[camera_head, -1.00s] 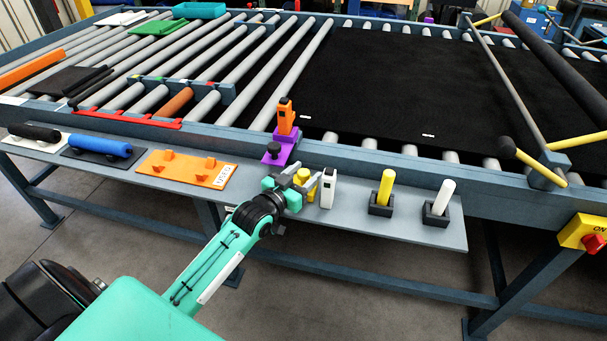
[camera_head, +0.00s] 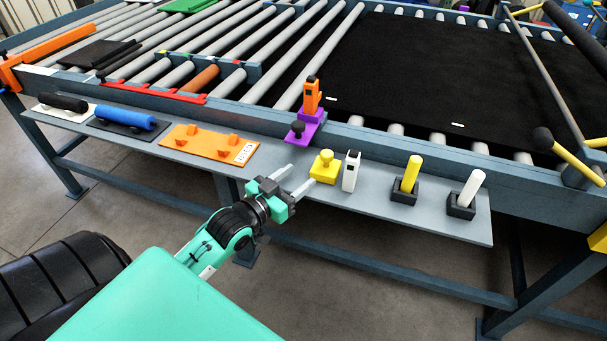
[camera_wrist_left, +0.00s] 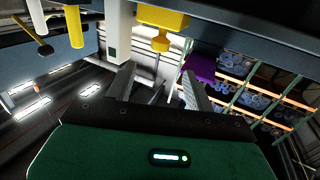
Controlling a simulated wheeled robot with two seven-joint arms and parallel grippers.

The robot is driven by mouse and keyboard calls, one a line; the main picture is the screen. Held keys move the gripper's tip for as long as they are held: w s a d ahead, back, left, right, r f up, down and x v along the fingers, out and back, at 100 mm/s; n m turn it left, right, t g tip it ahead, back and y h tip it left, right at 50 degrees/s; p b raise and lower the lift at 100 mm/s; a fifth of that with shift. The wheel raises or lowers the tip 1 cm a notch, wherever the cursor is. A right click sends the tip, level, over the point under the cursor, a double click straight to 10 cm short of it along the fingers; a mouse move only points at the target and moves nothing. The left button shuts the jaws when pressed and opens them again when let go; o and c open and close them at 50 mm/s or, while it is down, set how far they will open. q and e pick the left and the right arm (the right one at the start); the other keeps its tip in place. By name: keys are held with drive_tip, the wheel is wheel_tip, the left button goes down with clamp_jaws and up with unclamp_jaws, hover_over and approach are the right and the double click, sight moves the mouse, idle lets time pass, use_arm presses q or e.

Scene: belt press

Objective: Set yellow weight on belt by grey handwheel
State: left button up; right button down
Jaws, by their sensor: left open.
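The yellow weight (camera_head: 323,168), a block with a knob on top, stands on the grey shelf (camera_head: 378,201) in front of the conveyor. It also shows at the top of the left wrist view (camera_wrist_left: 163,20). My left gripper (camera_head: 296,180) is open and empty, just left of and in front of the weight, with its fingers pointing towards it and apart from it. The black belt (camera_head: 430,85) lies flat on the rollers behind the shelf. I cannot make out a grey handwheel for certain. My right gripper is not in view.
A white device (camera_head: 351,172) stands close on the weight's right. Beyond it are a yellow peg (camera_head: 411,174) and a white peg (camera_head: 470,188) in black holders. A purple and orange device (camera_head: 308,115) rises behind the weight. An orange plate (camera_head: 209,146) lies left.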

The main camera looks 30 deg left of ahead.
sight(323, 159)
use_arm(q)
drive_tip(key=w+p, duration=0.1)
drive_tip(key=w, duration=0.1)
drive_tip(key=w+p, duration=0.2)
drive_tip(key=w+d+p, duration=0.1)
drive_tip(key=w+p, duration=0.1)
drive_tip(key=shift+w+f, duration=0.15)
drive_tip(key=shift+w, duration=0.1)
drive_tip(key=shift+w+d+p, duration=0.1)
drive_tip(key=shift+w+p, duration=0.3)
drive_tip(key=shift+w, duration=0.05)
drive_tip(key=w, duration=0.1)
drive_tip(key=w+p, duration=0.1)
drive_tip(key=w, duration=0.2)
drive_tip(key=shift+d+p, duration=0.3)
drive_tip(key=shift+p, duration=0.1)
drive_tip(key=shift+w, duration=0.2)
drive_tip(key=shift+c, duration=0.4)
clamp_jaws()
